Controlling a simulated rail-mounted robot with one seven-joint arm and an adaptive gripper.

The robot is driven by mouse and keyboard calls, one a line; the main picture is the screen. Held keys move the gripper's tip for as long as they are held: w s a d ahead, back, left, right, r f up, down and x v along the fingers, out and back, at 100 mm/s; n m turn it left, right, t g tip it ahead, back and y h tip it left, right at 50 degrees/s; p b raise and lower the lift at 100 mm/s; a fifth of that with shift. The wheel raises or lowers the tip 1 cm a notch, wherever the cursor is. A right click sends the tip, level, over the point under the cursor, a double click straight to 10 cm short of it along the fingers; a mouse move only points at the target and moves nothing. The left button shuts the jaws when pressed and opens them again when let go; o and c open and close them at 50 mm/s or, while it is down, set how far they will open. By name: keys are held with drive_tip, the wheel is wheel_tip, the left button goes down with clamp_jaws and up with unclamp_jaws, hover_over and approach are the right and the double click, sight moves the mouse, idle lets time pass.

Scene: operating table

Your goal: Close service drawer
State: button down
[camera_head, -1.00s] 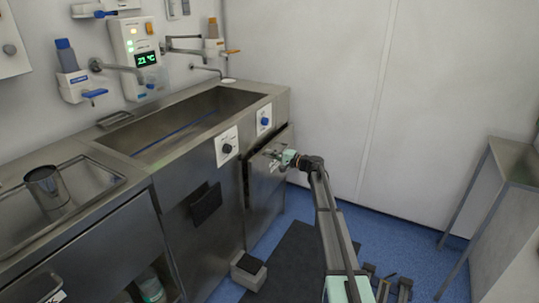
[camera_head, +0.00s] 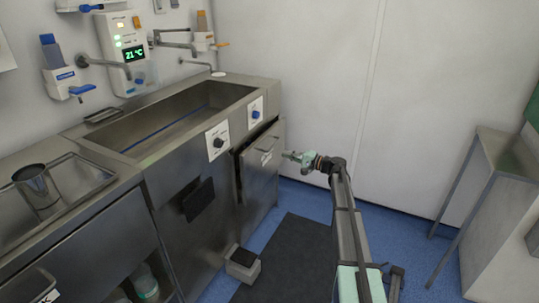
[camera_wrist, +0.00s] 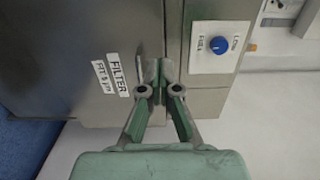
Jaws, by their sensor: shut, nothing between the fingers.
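The service drawer (camera_head: 260,180) is a grey metal front at the right end of the steel sink unit. It stands a little proud of the cabinet, with a dark gap along its left and top edges. Its bar handle (camera_head: 268,143) is near the top. In the wrist view the drawer front (camera_wrist: 70,60) shows a FILTER label (camera_wrist: 117,75) beside the fingers. My gripper (camera_head: 288,155) is shut and empty, just right of the drawer front in the head view. In the wrist view its fingertips (camera_wrist: 159,68) overlap the front's edge; contact cannot be told.
The sink unit (camera_head: 165,155) carries two control knobs above the drawer. A grey foot pedal (camera_head: 242,264) stands on the floor by a dark mat (camera_head: 290,260). A metal side table (camera_head: 505,155) is at the right.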

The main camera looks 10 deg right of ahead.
drive_tip(key=s+a+m+p, duration=0.1)
drive_tip(key=s+a, duration=0.1)
drive_tip(key=s, duration=0.1)
drive_tip(key=m+p, duration=0.2)
drive_tip(key=m, duration=1.5)
approach(247, 157)
drive_tip(key=b+x, duration=0.1)
drive_tip(key=x, duration=0.6)
drive_tip(key=shift+a+r, duration=0.2)
drive_tip(key=shift+s, duration=0.1)
